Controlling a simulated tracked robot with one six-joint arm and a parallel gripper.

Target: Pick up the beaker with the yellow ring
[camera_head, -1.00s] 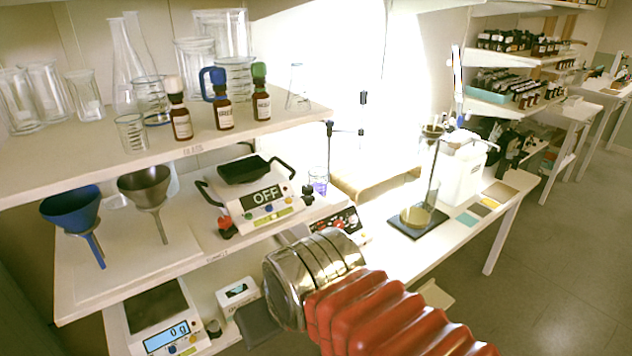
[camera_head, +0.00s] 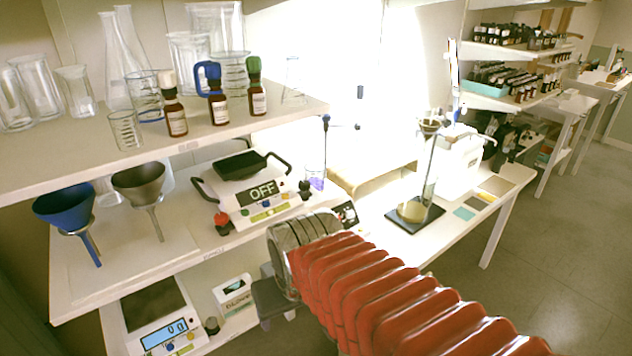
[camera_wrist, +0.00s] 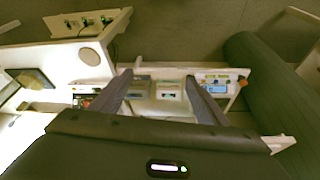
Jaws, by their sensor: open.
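I cannot make out a yellow ring on any beaker. Clear glass beakers stand on the upper shelf, among them a small one (camera_head: 126,130) at the front and a wider one (camera_head: 147,96) behind it. A beaker with a purple mark (camera_head: 315,178) stands beside the scale reading OFF. A yellowish round item (camera_head: 411,211) sits on a dark stand base on the right bench; I cannot tell whether it is a beaker. My gripper (camera_wrist: 158,77) is open, with its two fingers apart and nothing seen between them. In the head view, part of it shows below my silver wrist.
The upper shelf (camera_head: 190,147) carries dropper bottles and flasks. Below are a blue funnel (camera_head: 66,205), a grey funnel (camera_head: 140,182) and the OFF scale (camera_head: 255,190). A lower scale (camera_head: 160,318) stands at bottom left. The floor (camera_head: 570,260) at right is clear.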

